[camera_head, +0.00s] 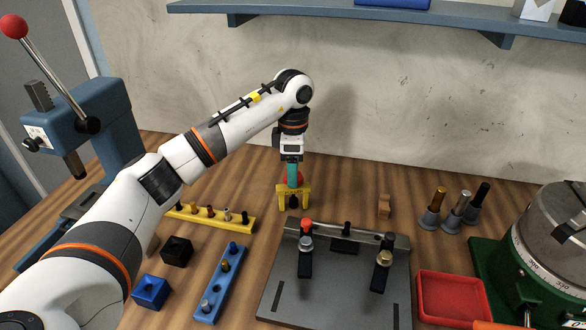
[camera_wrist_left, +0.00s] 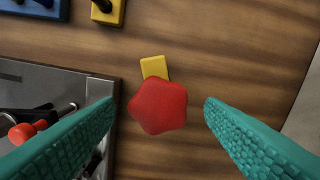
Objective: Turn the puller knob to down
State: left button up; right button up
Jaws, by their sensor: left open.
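The puller is a small yellow frame (camera_head: 293,189) standing on the wooden bench behind the grey fixture plate. Its red knob (camera_head: 300,178) is mostly hidden behind my finger in the head view. In the left wrist view the red, lobed puller knob (camera_wrist_left: 158,106) sits in the middle, with a yellow end of the frame (camera_wrist_left: 154,67) beyond it. My left gripper (camera_head: 292,184) points down over the puller. Its teal fingers (camera_wrist_left: 160,118) are open on either side of the knob, with gaps showing on both sides. My right gripper is not in view.
The grey fixture plate (camera_head: 335,292) with clamps stands just in front of the puller. A yellow peg strip (camera_head: 238,223) lies to the left, a blue strip (camera_head: 212,305) nearer. A small brown piece (camera_head: 384,206) and a red tray (camera_head: 452,298) are to the right.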

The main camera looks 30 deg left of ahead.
pick_arm(q)
jog(key=shift+d+f, duration=0.1)
jog(key=shift+f, duration=0.5)
jog(key=c, duration=1)
jog(key=shift+n, duration=1.2)
jog(key=o, duration=1)
